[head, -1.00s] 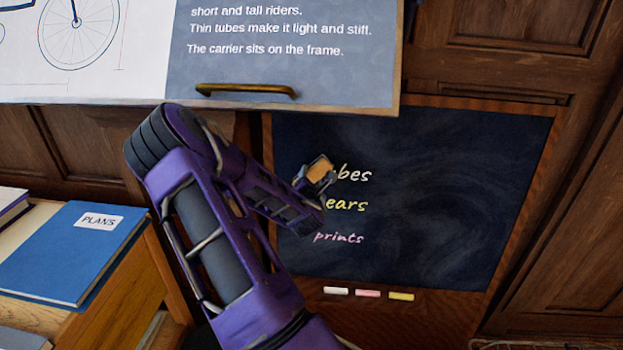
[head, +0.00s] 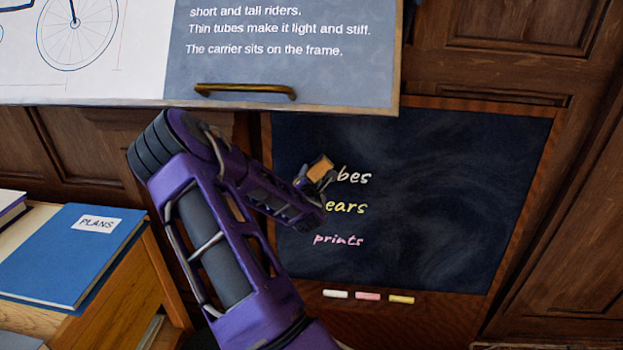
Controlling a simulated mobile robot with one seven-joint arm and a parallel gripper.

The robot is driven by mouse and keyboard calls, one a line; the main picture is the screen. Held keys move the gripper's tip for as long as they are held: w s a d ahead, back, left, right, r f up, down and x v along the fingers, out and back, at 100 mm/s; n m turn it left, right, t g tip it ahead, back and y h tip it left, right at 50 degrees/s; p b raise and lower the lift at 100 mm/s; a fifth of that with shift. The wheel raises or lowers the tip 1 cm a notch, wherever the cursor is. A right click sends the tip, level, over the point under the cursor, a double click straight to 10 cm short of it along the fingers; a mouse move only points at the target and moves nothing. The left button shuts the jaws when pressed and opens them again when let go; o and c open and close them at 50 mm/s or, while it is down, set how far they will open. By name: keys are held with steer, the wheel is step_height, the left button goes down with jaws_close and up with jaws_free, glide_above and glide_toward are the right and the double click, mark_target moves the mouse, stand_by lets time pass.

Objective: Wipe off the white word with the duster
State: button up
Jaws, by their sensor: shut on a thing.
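The blackboard (head: 450,200) carries three chalk words. The white word (head: 354,177) is on top and shows only its end, "bes"; its start is hidden behind my gripper and the duster. The yellow word (head: 347,207) below it shows "ears", its start also covered. The pink word "prints" (head: 338,240) is lowest. My gripper (head: 312,178) is shut on the duster (head: 320,168), whose tan-orange block shows at the left end of the white word. I cannot tell whether the duster touches the board.
White (head: 335,294), pink (head: 368,296) and yellow (head: 401,300) chalk sticks lie below the blackboard. A drafting board (head: 290,60) with a brass handle (head: 245,90) overhangs above. A blue PLANS book (head: 70,255) lies on the wooden desk at left. The blackboard's right side is clear.

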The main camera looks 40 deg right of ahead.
mark_target(373, 177)
steer(key=shift+s+d+r+b, duration=0.1)
steer(key=shift+s+d+b, duration=0.1)
steer(key=shift+s+d, duration=1.5)
steer(key=shift+s+d+f+b, duration=0.1)
steer(key=shift+s+d+b, duration=0.1)
steer(key=shift+s+d, duration=1.5)
steer(key=shift+s+d+r+b, duration=0.1)
steer(key=shift+s+d+b, duration=0.1)
steer(key=shift+s+d, duration=1.5)
steer(key=shift+s+d, duration=0.2)
steer(key=shift+s, duration=0.75)
steer(key=shift+s+d, duration=0.2)
steer(key=shift+s, duration=0.75)
steer(key=shift+w+a, duration=1.85)
steer(key=shift+w, duration=0.5)
steer(key=shift+w+a, duration=1.9)
steer(key=shift+w, duration=0.4)
steer(key=shift+w+a, duration=1.85)
steer(key=shift+w, duration=0.5)
steer(key=f+v, duration=0.1)
steer(key=v, duration=0.5)
steer(key=shift+a+r, duration=0.15)
steer(key=shift+a, duration=0.1)
steer(key=shift+w, duration=0.1)
